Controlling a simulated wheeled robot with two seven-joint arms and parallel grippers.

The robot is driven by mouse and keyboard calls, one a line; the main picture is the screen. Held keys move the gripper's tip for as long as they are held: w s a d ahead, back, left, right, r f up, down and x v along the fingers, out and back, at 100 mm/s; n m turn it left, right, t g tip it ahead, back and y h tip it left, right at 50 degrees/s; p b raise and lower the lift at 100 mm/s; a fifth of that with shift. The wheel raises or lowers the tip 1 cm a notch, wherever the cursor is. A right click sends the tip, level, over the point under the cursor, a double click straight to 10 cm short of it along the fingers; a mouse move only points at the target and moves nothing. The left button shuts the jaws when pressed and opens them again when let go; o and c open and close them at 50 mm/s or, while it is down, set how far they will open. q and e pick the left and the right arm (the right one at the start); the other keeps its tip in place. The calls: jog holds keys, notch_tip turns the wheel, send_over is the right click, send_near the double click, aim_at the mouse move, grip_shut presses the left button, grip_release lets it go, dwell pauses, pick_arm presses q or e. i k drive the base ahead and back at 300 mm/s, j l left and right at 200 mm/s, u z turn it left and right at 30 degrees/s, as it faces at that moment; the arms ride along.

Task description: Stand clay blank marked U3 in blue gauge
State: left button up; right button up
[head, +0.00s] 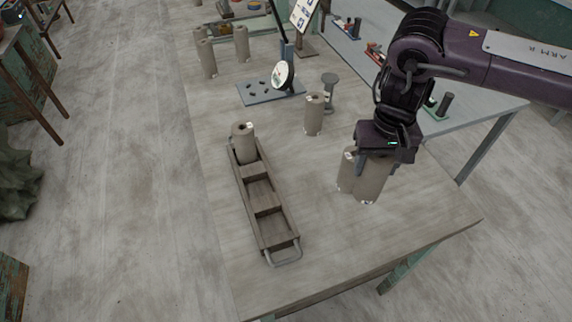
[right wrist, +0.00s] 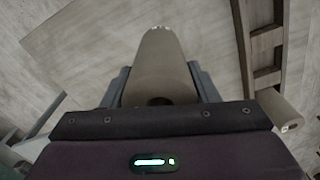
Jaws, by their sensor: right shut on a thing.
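My right gripper (head: 386,158) is shut on a grey-brown clay blank (head: 372,184), seen between both fingers in the right wrist view (right wrist: 160,65). A small white mark shows at the blank's lower end, too small to read. A second blank (head: 346,172) stands close behind it to the left, with a mark near its top. A small blue fixture (head: 356,27) on the side table may be the blue gauge; its details are unclear. My left gripper is out of view.
A wooden tray (head: 279,232) with compartments holds one blank (head: 244,146) at its far end. Another blank (head: 313,117) stands near a grey spool-like stand (head: 330,88). A perforated plate (head: 258,96) with a dial stand is behind. The near right table area is clear.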

aim_at(257, 89)
jog(key=k+j+u, duration=0.15)
jog(key=k+u, duration=0.2)
jog(key=k, duration=0.3)
jog(key=l+u, duration=0.1)
jog(key=u, duration=0.35)
jog(key=l+u, duration=0.1)
jog(key=u, duration=0.35)
jog(key=l+u, duration=0.15)
jog(key=u, duration=0.3)
jog(key=l+u, duration=0.15)
jog(key=u, duration=0.3)
jog(key=k+l, duration=0.1)
jog(key=l, duration=0.35)
jog(key=k+l, duration=0.1)
jog(key=l, duration=0.3)
jog(key=k+l, duration=0.1)
jog(key=l, duration=0.35)
jog(key=k+l+u, duration=0.1)
jog(key=l, duration=0.35)
jog(key=k+l, duration=0.1)
jog(key=l, duration=0.3)
